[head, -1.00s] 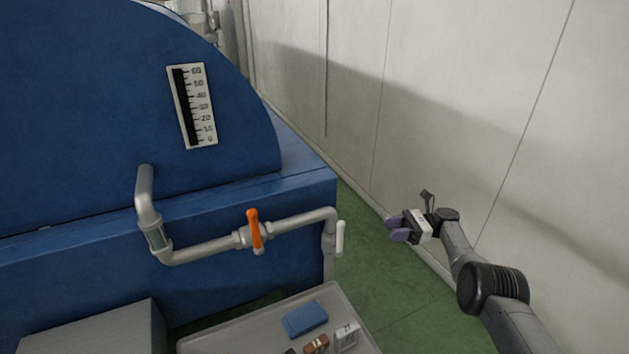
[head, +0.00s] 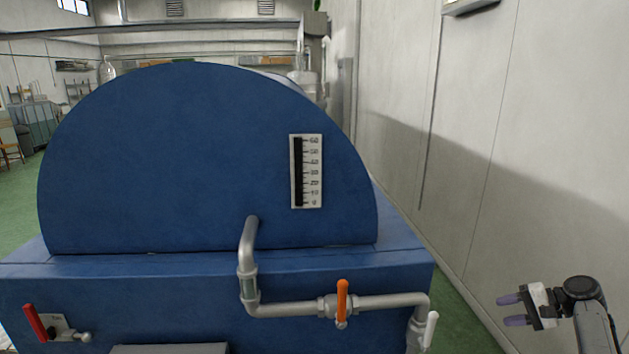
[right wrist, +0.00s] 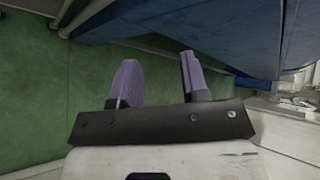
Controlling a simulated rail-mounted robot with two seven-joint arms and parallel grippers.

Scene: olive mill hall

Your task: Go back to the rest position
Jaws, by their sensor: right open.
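My right gripper (head: 512,310) is at the lower right of the head view, to the right of the blue machine and in front of the pale wall. Its two purple fingers are apart with nothing between them. In the right wrist view the fingers (right wrist: 158,80) are also apart, over green floor. My left gripper is not in view.
The blue machine (head: 200,170) with its gauge (head: 306,171) fills the middle. A grey pipe (head: 285,308) with an orange valve handle (head: 342,298) and a white-handled tap (head: 431,330) runs along its front. A red lever (head: 35,322) is at left. The pale wall (head: 550,150) stands at right.

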